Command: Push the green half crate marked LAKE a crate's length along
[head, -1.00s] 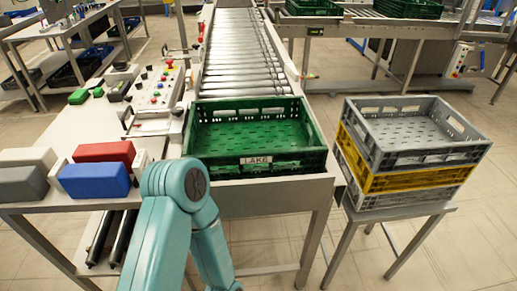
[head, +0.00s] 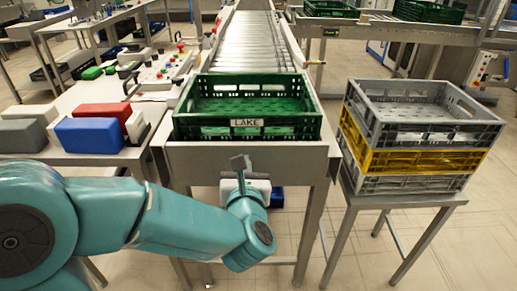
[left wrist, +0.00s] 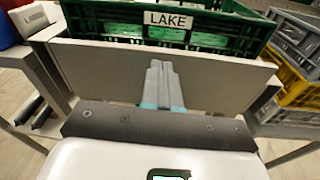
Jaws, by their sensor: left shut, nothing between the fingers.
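The green half crate marked LAKE (head: 247,131) sits empty at the near end of the roller conveyor (head: 245,50), its labelled wall facing me. It also shows at the top of the left wrist view (left wrist: 215,38). My left gripper (head: 240,163) is shut and empty. It is in front of the conveyor's near end plate (head: 185,155), just below the crate's label. In the left wrist view its closed fingers (left wrist: 159,75) point toward the crate, and no contact with it can be made out. My right gripper is not in view.
Stacked grey and yellow crates (head: 375,160) stand on a small table at the right. Red (head: 103,112) and blue (head: 90,135) blocks and a control panel (head: 165,75) are on the left bench. Rollers beyond the crate are clear.

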